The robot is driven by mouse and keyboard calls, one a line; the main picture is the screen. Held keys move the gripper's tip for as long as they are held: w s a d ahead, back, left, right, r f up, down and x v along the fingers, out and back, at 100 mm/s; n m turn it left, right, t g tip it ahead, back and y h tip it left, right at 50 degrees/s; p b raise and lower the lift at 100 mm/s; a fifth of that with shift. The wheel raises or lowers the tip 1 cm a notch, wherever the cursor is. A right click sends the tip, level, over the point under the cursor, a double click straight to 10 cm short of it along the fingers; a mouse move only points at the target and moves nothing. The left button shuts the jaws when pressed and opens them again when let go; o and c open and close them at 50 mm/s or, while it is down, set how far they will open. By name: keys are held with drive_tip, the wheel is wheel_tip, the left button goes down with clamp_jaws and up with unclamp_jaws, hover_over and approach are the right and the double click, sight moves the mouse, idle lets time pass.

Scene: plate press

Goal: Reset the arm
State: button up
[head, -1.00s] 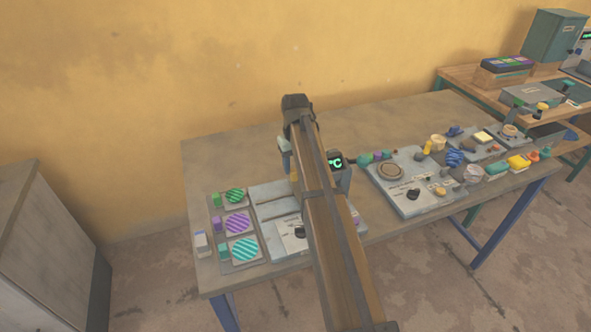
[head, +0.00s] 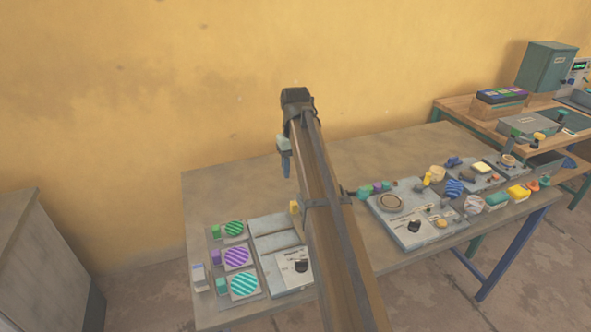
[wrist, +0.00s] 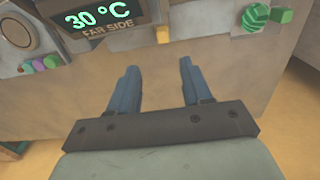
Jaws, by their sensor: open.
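My arm (head: 335,220) reaches up across the middle of the head view, its elbow high above the table. My gripper (head: 286,168) hangs at the left of the elbow, its blue fingers partly hidden there. In the wrist view my gripper (wrist: 158,64) is open, with two blue fingers apart and nothing between them. Bare grey tabletop (wrist: 160,85) shows beyond the fingers.
A yellow block (head: 294,207) stands by a grey press unit (head: 277,242). Striped discs, including a purple one (head: 237,257), lie at left. A knobbed panel (head: 418,228) and several small items are at right.

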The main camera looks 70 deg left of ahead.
idle(0.3)
